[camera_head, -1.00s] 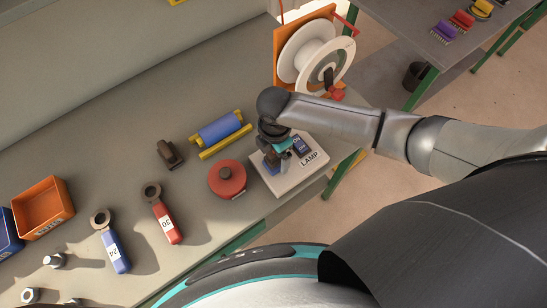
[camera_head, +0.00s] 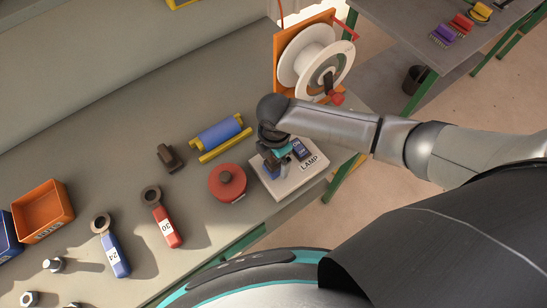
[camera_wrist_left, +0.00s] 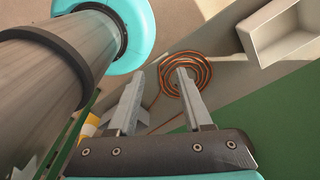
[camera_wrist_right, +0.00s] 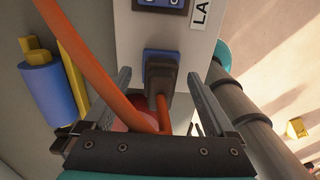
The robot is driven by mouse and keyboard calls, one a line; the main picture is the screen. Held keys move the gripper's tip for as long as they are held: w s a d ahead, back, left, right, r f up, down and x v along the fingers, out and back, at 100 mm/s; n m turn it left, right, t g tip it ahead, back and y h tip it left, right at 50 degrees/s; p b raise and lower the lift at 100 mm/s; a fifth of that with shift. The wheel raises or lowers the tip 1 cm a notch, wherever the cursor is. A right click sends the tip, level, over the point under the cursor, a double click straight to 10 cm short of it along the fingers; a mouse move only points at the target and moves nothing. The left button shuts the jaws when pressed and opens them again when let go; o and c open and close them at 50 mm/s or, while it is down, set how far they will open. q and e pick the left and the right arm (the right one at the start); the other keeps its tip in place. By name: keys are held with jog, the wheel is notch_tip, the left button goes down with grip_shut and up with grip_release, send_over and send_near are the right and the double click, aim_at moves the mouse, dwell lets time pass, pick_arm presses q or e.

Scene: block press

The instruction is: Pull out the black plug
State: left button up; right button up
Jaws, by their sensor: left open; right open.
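The black plug (camera_wrist_right: 162,68) sits in the pale LAMP box, and its orange cord (camera_wrist_right: 163,112) runs from it towards my right gripper. In the right wrist view, the open fingers of my right gripper (camera_wrist_right: 158,76) stand on either side of the plug, with visible gaps. In the head view my right gripper (camera_head: 274,152) is over the LAMP box (camera_head: 310,178) and largely hides the plug. My left gripper (camera_wrist_left: 160,74) is open and empty, and is seen only in the left wrist view.
A blue switch (camera_head: 300,149) is on the LAMP box. A red round object (camera_head: 227,183), a blue roller (camera_head: 220,132) and a cable reel (camera_head: 315,62) stand close by. An orange coil (camera_wrist_left: 190,80) and a grey tray (camera_wrist_left: 280,35) show in the left wrist view.

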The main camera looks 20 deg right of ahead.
dwell(0.8)
grip_shut()
dwell(0.8)
jog(key=shift+r+p, duration=0.1)
jog(key=shift+p, duration=0.25)
jog(key=shift+r+p, duration=1.45)
jog(key=shift+p, duration=0.1)
jog(key=shift+r+p, duration=0.45)
jog(key=shift+r, duration=1)
